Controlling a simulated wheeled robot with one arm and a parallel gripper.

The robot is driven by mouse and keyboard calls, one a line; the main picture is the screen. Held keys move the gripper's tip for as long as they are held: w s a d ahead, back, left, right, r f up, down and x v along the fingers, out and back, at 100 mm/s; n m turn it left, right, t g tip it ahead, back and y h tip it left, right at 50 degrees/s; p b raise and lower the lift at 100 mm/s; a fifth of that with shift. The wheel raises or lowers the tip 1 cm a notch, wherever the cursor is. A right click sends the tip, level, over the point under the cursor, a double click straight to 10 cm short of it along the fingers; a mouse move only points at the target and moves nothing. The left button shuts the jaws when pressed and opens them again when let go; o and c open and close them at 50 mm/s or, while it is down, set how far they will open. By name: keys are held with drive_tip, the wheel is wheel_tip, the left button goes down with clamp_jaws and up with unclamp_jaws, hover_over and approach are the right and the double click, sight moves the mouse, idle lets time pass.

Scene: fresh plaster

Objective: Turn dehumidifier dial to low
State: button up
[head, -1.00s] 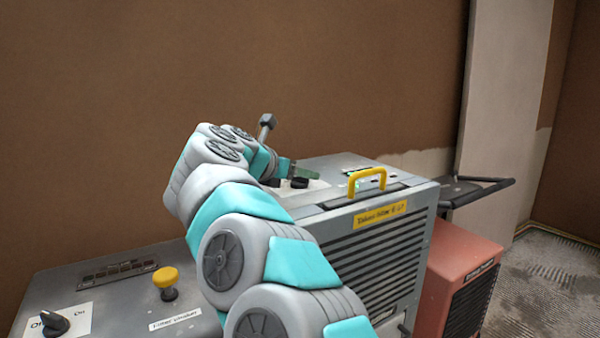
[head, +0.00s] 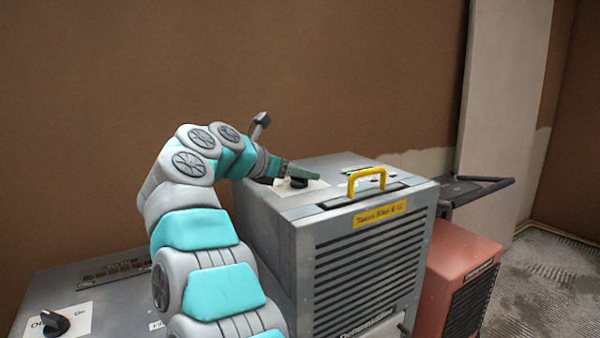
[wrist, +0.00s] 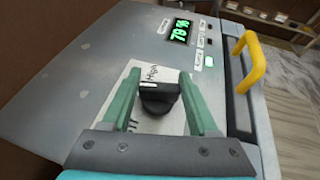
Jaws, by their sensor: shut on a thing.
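The dehumidifier (head: 268,222) is a grey metal box with a front grille. Its black dial (wrist: 158,97) sits on a white label plate (wrist: 133,75) on the top; "High" is readable at the plate's far end, and the rest of the plate is partly covered. My gripper (wrist: 159,80) has its two green fingers on either side of the dial and is shut on it. In the head view my gripper (head: 303,171) reaches over the box top from the left, with the dial (head: 298,183) partly showing below the fingers.
A lit green display (wrist: 180,31) reads about 78%, with small buttons near it. A yellow handle (head: 368,178) rises at the front edge. A red machine (head: 462,270) stands at right. A grey unit with an On/Off knob (head: 54,323) is at lower left.

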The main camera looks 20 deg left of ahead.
drive_tip(key=shift+m+h, duration=0.5)
drive_tip(key=shift+h, duration=0.1)
idle(0.5)
drive_tip(key=o, duration=1.4)
